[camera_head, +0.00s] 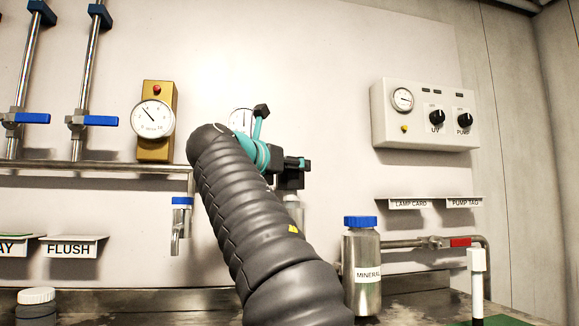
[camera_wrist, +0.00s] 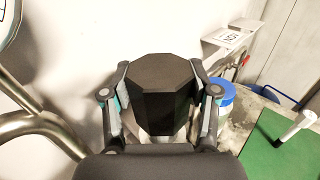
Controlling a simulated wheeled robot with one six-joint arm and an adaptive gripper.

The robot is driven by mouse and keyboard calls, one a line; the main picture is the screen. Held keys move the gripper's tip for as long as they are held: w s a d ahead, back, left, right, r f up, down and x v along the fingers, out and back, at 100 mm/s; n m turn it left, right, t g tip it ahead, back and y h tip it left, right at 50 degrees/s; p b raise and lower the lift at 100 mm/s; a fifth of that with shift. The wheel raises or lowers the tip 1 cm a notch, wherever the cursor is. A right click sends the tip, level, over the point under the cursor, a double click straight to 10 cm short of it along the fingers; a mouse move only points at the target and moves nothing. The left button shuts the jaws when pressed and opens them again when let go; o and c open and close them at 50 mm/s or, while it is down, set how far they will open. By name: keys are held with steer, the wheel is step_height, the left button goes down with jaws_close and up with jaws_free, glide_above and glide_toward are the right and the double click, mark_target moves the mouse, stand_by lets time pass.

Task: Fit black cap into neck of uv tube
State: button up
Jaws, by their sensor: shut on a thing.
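The black cap (camera_wrist: 160,90) is a chunky faceted black piece in the middle of the wrist view. My gripper (camera_wrist: 161,100) is shut on it, with one finger pressed on each side. In the head view my gripper (camera_head: 291,172) is in front of the back wall, partly hidden by my arm. A pale metallic body (camera_head: 295,207) shows just below it, mostly hidden by my arm. It may be the uv tube, but I cannot tell for sure. Whether the cap touches a neck underneath is hidden by the cap itself.
A steel MINERAL bottle (camera_head: 362,275) with a blue lid stands right of my arm. A white-topped post (camera_head: 477,280) stands on a green pad at far right. Pipes run along the wall. A control box (camera_head: 425,115) hangs upper right. A white-lidded jar (camera_head: 37,305) stands lower left.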

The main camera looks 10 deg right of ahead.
mark_target(283, 183)
steer(key=shift+f+b, duration=1.35)
steer(key=shift+f, duration=0.55)
steer(key=o, duration=1)
steer(key=shift+o, duration=0.2)
steer(key=v, duration=1.2)
